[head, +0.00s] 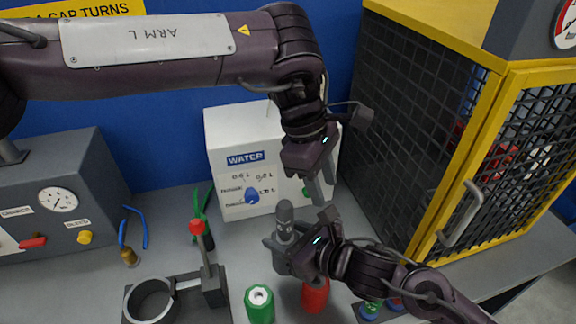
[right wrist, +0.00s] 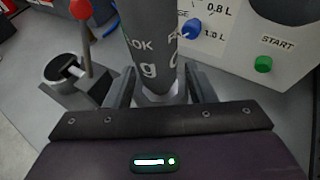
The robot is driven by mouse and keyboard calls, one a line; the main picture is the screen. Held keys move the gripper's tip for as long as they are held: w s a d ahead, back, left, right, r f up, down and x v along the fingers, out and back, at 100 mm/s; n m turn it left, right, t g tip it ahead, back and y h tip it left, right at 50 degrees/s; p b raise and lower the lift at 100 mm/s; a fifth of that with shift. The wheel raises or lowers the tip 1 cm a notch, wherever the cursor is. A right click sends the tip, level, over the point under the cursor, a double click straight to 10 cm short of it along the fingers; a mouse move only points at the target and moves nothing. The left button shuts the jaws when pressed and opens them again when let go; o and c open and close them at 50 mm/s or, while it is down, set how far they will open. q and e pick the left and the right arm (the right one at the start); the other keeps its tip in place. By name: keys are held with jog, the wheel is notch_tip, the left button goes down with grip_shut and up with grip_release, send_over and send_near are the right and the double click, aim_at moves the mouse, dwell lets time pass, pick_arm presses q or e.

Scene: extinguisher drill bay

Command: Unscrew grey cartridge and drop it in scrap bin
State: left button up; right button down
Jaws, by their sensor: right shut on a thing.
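The grey cartridge (head: 284,222) stands upright, with a darker rounded top and lettering on its side. In the right wrist view its lettered grey body (right wrist: 152,45) rises between my fingers. My right gripper (head: 277,250) comes in from the lower right and is shut on it low down; in the right wrist view its fingers (right wrist: 155,92) sit on either side. Its lower end is partly hidden by the gripper. My left gripper (head: 323,192) hangs above and to the right, fingers pointing down and apart, empty. I cannot make out a scrap bin.
A white WATER box (head: 232,180) stands behind. A green cylinder (head: 259,306) and a red one (head: 316,295) stand in front. A ring clamp (head: 150,301) and red-knobbed lever (head: 197,228) are left. A yellow-framed mesh cage (head: 432,130) blocks the right; a gauge box (head: 58,200) stands left.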

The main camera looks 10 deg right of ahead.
aim_at(288, 217)
pick_arm(q)
jog(key=a+r+m+y, duration=0.1)
jog(key=a, duration=0.1)
jog(key=s+a+r+m+y, duration=0.1)
jog(key=a+r, duration=0.1)
jog(key=a+r+m+t+y, duration=0.1)
jog(key=a, duration=0.1)
jog(key=shift+s+a+r, duration=0.1)
jog(key=shift+s+r, duration=0.05)
jog(key=shift+r, duration=0.1)
notch_tip(288, 217, down, 12)
jog(key=shift+r, duration=0.15)
